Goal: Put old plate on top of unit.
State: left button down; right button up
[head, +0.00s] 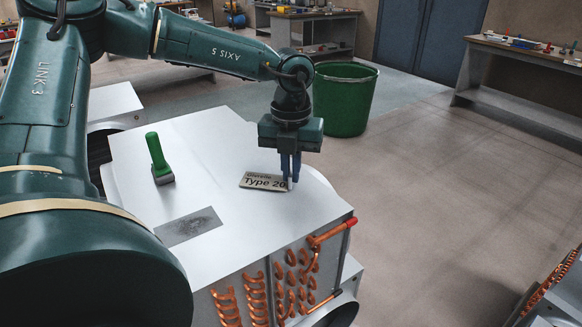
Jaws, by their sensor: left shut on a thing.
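The old plate (262,181), a small grey plate with the words "Type 20" on it, is at the top of the white unit (240,142), near its right side. My left gripper (290,180) points straight down and is shut on the plate's right end. The plate looks to be at or very close to the unit's top; I cannot tell whether it touches. The gripper's fingers hide the plate's right end. My right gripper is not in view.
A green-handled scraper (158,160) stands on the unit, left of the plate. A dark, smudged rectangular patch (189,226) marks the unit's top. Copper tube bends (290,282) show on its front. A green bin (344,98) stands behind. Workbenches line the back.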

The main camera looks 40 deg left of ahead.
pick_arm(q)
jog(key=shift+f, duration=0.2)
jog(key=c, duration=1.6)
grip_release()
jog(key=shift+r, duration=0.1)
jog(key=shift+r, duration=0.25)
notch_tip(320, 180, up, 12)
jog(key=shift+f, duration=0.1)
